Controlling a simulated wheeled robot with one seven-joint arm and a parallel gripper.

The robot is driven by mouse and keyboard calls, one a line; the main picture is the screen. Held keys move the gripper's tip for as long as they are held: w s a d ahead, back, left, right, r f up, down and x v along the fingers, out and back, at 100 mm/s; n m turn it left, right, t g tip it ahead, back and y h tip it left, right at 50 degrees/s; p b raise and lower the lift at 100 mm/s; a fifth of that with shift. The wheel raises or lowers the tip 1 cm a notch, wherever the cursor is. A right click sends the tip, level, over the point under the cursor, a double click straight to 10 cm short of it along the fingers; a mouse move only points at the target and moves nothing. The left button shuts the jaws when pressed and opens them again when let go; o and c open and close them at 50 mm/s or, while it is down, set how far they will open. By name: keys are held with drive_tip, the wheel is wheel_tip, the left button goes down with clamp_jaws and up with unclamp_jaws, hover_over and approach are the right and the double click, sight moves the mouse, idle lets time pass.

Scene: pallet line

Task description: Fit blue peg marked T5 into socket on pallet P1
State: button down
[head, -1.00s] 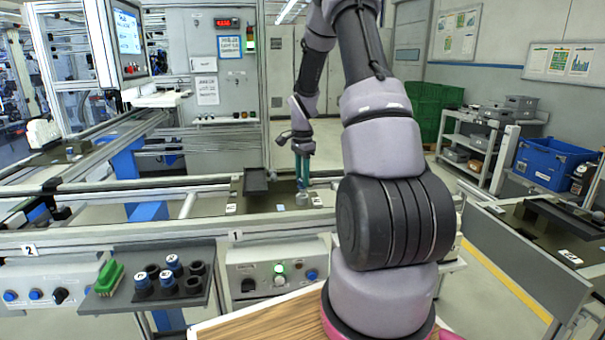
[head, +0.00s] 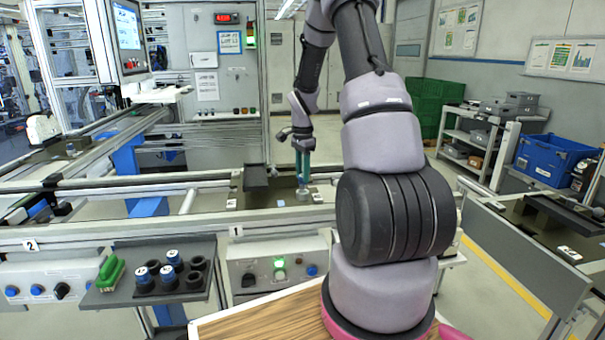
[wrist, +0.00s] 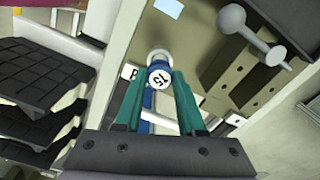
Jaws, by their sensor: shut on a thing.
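In the wrist view, the blue peg (wrist: 160,74) shows its white top marked T5 between the teal fingertips of my gripper (wrist: 158,82). My gripper is shut on it. A pale grey round socket (wrist: 157,53) shows just past the peg; I cannot tell whether the peg is in it. In the head view, my gripper (head: 303,178) points down over the conveyor, close above a small grey cylindrical socket (head: 303,194) on a dark pallet (head: 284,196). The peg is too small to make out there.
A dark tray (head: 200,248) at the front left holds several blue-and-black pegs, empty black holders and a green brush (head: 110,272). A control box (head: 278,270) with a lit green button stands beside it. Conveyor rails (head: 200,239) run in front of my gripper. The wrist view shows a grey dumbbell-shaped part (wrist: 250,35).

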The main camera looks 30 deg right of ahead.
drive_tip(key=shift+f, duration=1.25)
idle(1.8)
unclamp_jaws()
idle(0.4)
drive_tip(key=shift+r, duration=3.5)
